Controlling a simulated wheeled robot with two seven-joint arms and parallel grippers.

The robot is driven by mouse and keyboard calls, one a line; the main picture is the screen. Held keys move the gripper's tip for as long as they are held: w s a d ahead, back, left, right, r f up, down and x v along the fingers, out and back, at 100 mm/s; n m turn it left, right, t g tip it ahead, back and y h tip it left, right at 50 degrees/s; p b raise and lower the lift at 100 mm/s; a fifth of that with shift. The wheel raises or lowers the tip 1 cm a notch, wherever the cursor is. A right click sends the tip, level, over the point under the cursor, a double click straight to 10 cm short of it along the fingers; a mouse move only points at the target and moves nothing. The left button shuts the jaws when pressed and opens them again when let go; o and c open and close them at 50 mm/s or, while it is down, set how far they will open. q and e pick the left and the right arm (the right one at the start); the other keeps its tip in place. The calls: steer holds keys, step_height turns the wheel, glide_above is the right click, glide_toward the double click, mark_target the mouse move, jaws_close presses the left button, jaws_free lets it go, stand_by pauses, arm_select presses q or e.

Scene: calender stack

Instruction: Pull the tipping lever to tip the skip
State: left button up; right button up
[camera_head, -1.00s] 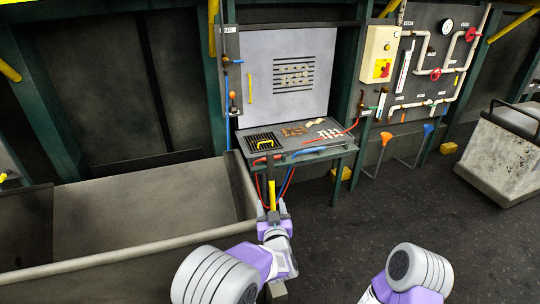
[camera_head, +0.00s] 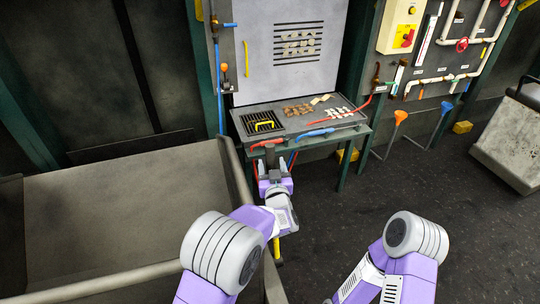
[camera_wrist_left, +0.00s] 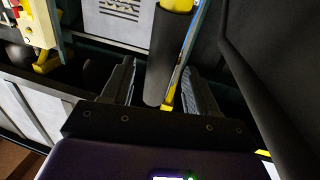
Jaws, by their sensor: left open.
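The skip (camera_head: 120,215) is the large grey bin at the left in the head view. The yellow shaft of the tipping lever (camera_head: 276,249) shows beside the skip's right wall, below my left wrist. The rest of the shaft is hidden by my arm. My left gripper (camera_head: 273,170) is at the lever's upper end, in front of the workbench. In the left wrist view, the lever's dark grip (camera_wrist_left: 166,62) lies between the open fingers of my left gripper (camera_wrist_left: 160,88). I cannot tell whether a finger touches it. My right gripper is out of view.
A workbench (camera_head: 352,133) with small parts and hoses stands just beyond my left gripper. A wall panel with pipes (camera_head: 460,50) is at the right. Orange (camera_head: 401,115) and blue-topped stands are under it.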

arm_select(q)
steer(key=shift+w+a, duration=0.15)
steer(key=shift+w, duration=1)
steer(key=shift+w+a, duration=0.15)
steer(key=shift+w, duration=1)
jaws_close()
